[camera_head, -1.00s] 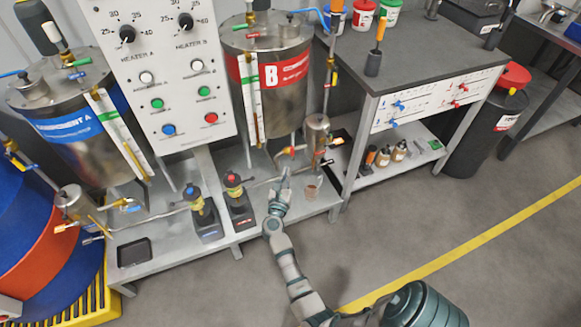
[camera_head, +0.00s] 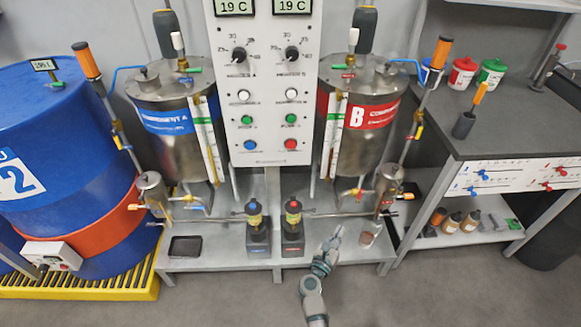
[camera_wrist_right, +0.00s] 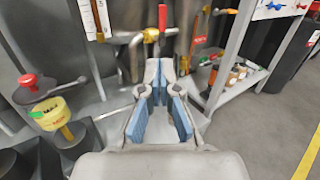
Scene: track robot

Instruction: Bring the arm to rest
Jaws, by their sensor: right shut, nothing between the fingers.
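My right arm comes in from the bottom of the head view. Its gripper (camera_head: 338,233) is low over the grey bench shelf, just right of the red-topped pump. It is shut and empty. In the wrist view the same gripper (camera_wrist_right: 165,68) shows its blue-padded fingers, with nothing held between them. A small cup (camera_head: 370,233) stands on the shelf right of the fingertips, apart from them. My left gripper is not in view.
Two steel tanks, A (camera_head: 172,145) and B (camera_head: 356,140), flank the white heater panel (camera_head: 262,80). A pipe crosses behind the blue-topped pump (camera_head: 257,235) and red-topped pump (camera_head: 292,235). A blue drum (camera_head: 62,130) stands left. The floor in front is open.

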